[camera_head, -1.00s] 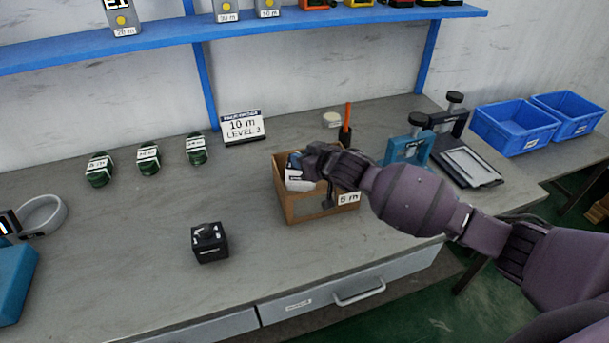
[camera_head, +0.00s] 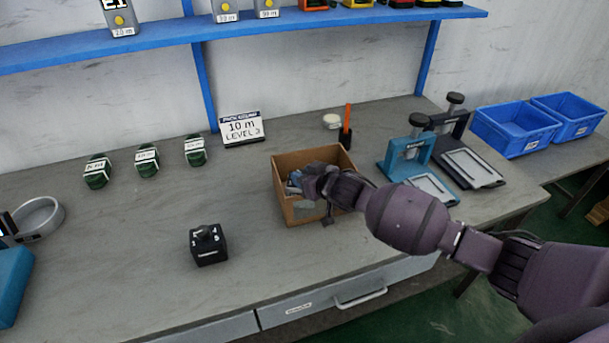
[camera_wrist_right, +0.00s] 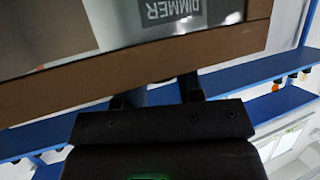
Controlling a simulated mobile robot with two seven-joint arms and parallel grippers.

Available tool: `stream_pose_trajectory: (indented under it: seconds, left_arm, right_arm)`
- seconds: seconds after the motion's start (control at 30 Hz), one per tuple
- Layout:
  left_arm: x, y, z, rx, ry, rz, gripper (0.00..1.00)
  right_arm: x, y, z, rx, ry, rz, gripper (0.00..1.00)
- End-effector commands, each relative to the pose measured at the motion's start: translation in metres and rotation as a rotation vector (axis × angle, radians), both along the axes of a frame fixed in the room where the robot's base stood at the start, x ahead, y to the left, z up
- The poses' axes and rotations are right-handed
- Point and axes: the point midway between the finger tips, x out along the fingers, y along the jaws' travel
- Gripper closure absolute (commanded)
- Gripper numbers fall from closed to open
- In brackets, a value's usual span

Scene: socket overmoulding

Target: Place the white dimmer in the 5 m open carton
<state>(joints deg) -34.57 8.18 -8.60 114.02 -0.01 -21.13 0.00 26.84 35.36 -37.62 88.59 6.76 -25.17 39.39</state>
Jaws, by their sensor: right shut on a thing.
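The open brown carton (camera_head: 312,158) stands on the bench in the head view, its flaps not visible. My right gripper (camera_head: 303,187) reaches over the carton's right side and down into it, shut on the white dimmer (camera_head: 293,180). Only a small pale part of the dimmer shows there, below the rim and near the left wall. In the right wrist view, a pale surface (camera_wrist_right: 170,10) reads DIMMER upside down, beyond a brown carton edge (camera_wrist_right: 80,82). The right fingers (camera_wrist_right: 158,95) are partly hidden by that edge. My left gripper is not in view.
A black cube-shaped device (camera_head: 208,245) stands left of the carton. Several green coils (camera_head: 147,161) and a 10 m sign (camera_head: 242,128) are behind. An orange-topped holder (camera_head: 346,127) and a teal press (camera_head: 408,155) stand right.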

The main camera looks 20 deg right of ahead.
Motion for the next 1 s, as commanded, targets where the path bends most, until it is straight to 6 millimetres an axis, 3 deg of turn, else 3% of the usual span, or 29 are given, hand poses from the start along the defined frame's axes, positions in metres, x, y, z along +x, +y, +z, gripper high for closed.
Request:
stream_pose_trajectory:
  seconds: [0.43,0.47,0.6,1.0]
  left_arm:
    - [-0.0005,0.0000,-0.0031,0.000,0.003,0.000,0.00]
    - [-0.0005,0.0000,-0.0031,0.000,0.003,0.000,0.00]
    - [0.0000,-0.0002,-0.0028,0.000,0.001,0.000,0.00]
    - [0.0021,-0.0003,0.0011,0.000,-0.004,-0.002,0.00]
  right_arm:
    - [0.0001,0.0000,-0.0084,0.001,-0.001,0.000,1.00]
    - [-0.0001,-0.0001,-0.0087,0.001,0.000,0.000,0.62]
    - [0.0000,-0.0001,-0.0085,0.000,0.000,0.000,0.41]
    - [0.0005,-0.0002,-0.0002,-0.001,-0.003,0.001,0.40]
